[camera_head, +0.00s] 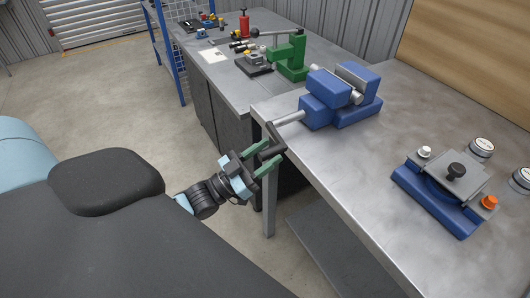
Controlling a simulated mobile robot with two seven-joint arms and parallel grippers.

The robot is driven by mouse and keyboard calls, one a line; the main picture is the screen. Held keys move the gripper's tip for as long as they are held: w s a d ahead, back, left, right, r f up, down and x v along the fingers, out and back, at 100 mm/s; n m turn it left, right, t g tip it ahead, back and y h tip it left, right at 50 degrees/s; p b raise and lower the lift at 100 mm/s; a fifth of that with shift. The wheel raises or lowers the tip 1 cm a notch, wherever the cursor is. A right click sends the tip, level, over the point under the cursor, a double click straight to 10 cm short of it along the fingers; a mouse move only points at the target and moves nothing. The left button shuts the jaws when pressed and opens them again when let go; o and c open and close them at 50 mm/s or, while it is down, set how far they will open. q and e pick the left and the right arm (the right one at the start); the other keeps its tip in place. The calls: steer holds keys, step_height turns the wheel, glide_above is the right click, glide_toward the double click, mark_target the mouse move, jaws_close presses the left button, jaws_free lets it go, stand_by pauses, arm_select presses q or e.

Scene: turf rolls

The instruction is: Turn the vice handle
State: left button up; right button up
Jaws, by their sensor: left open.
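The blue vice (325,90) stands on the near metal workbench, close to its left edge. Its light grey screw (289,118) sticks out to the left past the bench edge. A dark handle (273,136) hangs at the end of the screw. My left gripper (264,156) is open, with its green fingertips at the lower part of the handle. The handle's lower end appears to be between the fingers, but I cannot tell whether they touch it. My right gripper is not in view.
The near workbench (345,165) carries a blue and grey fixture (437,195) with knobs, and gauges at the right. A second bench behind holds a green press (291,56) and small tools. A blue shelf frame (165,50) stands farther back. The floor at left is clear.

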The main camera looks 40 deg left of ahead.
arm_select(q)
steer(key=shift+w, duration=0.15)
steer(key=shift+c, duration=0.2)
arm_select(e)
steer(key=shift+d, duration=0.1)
arm_select(q)
steer(key=c, duration=0.5)
jaws_close()
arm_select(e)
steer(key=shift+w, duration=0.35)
arm_select(q)
steer(key=shift+d, duration=0.1)
